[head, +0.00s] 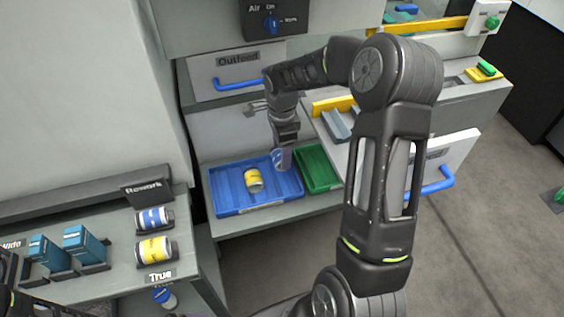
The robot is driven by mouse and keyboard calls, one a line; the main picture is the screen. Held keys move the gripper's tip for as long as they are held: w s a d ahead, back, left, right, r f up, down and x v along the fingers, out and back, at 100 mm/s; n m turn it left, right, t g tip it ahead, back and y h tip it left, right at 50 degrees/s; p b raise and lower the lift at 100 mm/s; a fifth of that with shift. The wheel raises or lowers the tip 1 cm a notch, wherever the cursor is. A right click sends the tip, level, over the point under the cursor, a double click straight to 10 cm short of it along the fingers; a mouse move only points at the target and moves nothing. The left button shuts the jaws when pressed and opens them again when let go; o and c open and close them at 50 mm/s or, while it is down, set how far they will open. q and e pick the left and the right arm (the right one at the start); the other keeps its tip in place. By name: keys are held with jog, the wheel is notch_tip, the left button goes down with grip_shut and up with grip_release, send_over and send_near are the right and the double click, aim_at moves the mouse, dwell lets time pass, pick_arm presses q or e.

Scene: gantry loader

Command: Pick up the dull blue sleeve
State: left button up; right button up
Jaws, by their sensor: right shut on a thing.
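The dull blue sleeve (281,160) is in my right gripper (284,148), over the right end of the blue tray. The gripper is shut on it, and its fingers cover the sleeve's upper part. I cannot tell whether the sleeve touches the tray. The blue tray (226,205) stands on the lower shelf, and a yellow-and-white sleeve (254,180) lies in it. Part of my left arm shows at the lower left edge, but its gripper does not show.
A green tray (318,176) stands close to the right of the blue tray. On the left bench, a blue-and-white sleeve (153,218) and a yellow one (154,250) rest on dark holders beside teal boxes (80,243). An open drawer with a blue handle (436,188) juts out at right.

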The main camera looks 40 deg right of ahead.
jog(key=shift+r, duration=1.3)
